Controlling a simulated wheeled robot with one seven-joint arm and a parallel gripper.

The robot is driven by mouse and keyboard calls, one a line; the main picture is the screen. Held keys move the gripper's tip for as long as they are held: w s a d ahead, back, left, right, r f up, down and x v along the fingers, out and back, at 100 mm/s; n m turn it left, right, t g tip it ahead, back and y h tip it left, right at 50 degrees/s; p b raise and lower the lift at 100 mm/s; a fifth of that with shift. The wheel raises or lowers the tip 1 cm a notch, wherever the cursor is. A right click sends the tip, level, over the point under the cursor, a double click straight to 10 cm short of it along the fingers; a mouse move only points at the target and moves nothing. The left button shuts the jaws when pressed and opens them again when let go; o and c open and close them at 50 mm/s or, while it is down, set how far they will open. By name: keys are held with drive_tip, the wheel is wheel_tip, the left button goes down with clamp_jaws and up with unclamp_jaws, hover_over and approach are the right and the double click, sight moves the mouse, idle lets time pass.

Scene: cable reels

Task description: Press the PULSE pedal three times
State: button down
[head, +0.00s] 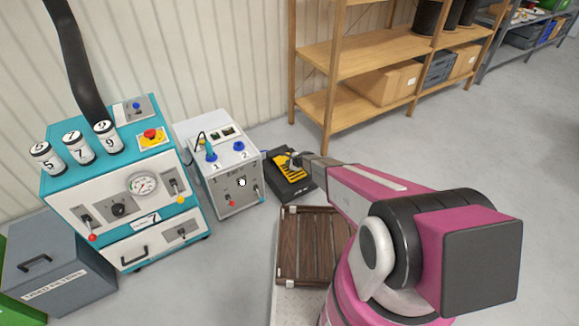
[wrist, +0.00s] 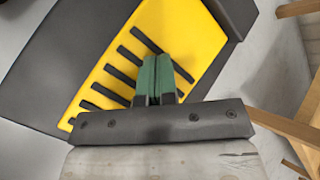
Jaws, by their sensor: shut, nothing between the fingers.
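The pedal (head: 284,178) is a black floor unit with a yellow, black-striped plate, right of the small white cabinet. In the wrist view its yellow plate (wrist: 120,69) fills the upper middle, on a dark base. No PULSE lettering is readable on it. My gripper (wrist: 157,66) is shut and empty, its green-tipped fingers together over the yellow plate. In the head view my gripper (head: 294,162) is at the pedal's far right part. I cannot tell whether the fingertips touch the plate or whether it is pressed down.
A white cabinet (head: 223,190) with blue knobs and a teal machine (head: 130,190) stand left of the pedal. A wooden shelf (head: 316,103) stands behind it, its post close on the right. A brown slatted panel (head: 312,245) lies in front. Open floor is at the far right.

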drive_tip(key=shift+f, duration=0.55)
idle(0.4)
drive_tip(key=shift+r, duration=1.65)
drive_tip(key=shift+r, duration=2.55)
idle(0.3)
wheel_tip(320, 180, up, 4)
drive_tip(key=shift+f, duration=0.1)
idle(0.4)
